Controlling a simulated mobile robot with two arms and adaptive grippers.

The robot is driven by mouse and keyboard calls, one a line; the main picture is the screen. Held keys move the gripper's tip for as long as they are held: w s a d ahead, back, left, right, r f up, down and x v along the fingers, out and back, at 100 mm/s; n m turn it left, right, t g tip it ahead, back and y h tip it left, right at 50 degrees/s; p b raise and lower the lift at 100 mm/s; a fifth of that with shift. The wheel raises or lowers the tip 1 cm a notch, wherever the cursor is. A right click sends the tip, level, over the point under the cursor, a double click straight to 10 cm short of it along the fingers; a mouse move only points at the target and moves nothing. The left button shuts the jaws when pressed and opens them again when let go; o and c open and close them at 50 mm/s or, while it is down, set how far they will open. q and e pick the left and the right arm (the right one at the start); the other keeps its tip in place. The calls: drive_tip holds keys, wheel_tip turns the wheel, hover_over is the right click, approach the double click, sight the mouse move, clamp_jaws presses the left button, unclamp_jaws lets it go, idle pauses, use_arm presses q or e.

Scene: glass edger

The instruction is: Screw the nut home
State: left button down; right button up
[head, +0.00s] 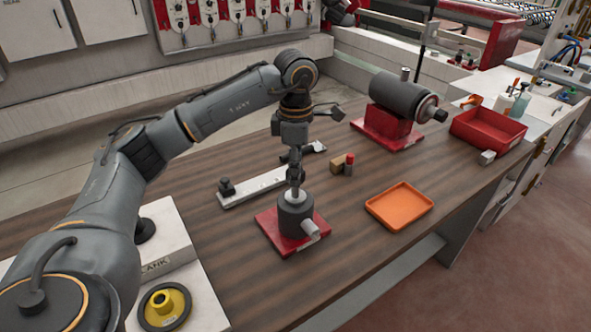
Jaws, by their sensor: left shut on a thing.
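My left gripper (295,181) points straight down over a dark grey cylinder (294,215) on a red base plate (273,234). Its fingers are shut at the top of the cylinder, on a small thing that I take to be the nut. The fingers hide the nut, so I cannot see its thread or how far down it sits. A light grey stub sticks out of the cylinder's side toward the lower right. My right gripper is not in view.
An orange tray (400,205) lies empty to the right. Behind are a light bar with black clamps (253,187), small blocks (338,165), and a grey motor-like cylinder (398,95) on a red stand. A red bin (488,131) stands at the back right. The front wooden tabletop (235,275) is clear.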

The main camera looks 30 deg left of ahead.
use_arm(q)
drive_tip(key=m, duration=0.5)
drive_tip(key=shift+f+m+b, duration=0.1)
drive_tip(key=shift+m+b, duration=0.2)
drive_tip(key=shift+m, duration=0.1)
drive_tip(key=m, duration=0.5)
drive_tip(key=shift+m, duration=0.3)
drive_tip(key=m+b, duration=0.1)
drive_tip(key=m, duration=0.4)
drive_tip(key=shift+m, duration=0.4)
drive_tip(key=m, duration=0.5)
drive_tip(key=c, duration=1)
unclamp_jaws()
drive_tip(key=shift+o, duration=0.2)
